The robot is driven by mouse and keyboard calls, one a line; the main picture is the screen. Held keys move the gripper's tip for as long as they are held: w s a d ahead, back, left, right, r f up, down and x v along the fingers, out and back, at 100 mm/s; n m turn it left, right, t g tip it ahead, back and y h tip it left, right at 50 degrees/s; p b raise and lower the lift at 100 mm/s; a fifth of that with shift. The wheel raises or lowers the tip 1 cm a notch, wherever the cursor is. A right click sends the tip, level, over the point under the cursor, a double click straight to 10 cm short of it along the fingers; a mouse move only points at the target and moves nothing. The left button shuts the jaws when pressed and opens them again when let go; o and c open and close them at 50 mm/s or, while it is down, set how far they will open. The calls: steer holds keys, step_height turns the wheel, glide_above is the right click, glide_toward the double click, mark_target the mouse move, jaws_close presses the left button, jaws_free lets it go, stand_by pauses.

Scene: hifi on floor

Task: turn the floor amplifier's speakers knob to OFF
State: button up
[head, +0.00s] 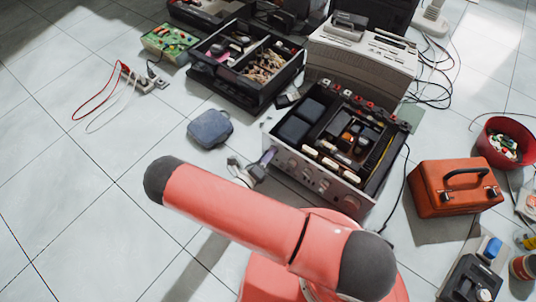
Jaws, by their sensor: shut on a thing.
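The floor amplifier (318,178) lies on the tiles with its top open, so its inner parts show. Its silver front panel faces my arm and carries several knobs and buttons. My gripper (269,157) is at the left end of this panel, shut on a knob there, which I take to be the speakers knob. The fingers hide the knob, so its pointer and the OFF mark cannot be read. My red arm crosses the foreground and covers the floor below the panel.
A blue-grey pouch (210,129) lies left of my gripper. A black parts case (247,69) and a beige machine (360,58) stand behind. An orange toolbox (455,188) and a red bowl (503,143) are at right. The left floor is mostly clear, apart from test leads.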

steer(key=shift+n, duration=0.6)
steer(key=o, duration=1)
steer(key=shift+c, duration=0.2)
steer(key=shift+s+a, duration=0.1)
steer(key=v, duration=0.7)
steer(key=shift+s+a+p, duration=0.2)
steer(key=shift+s+p, duration=0.1)
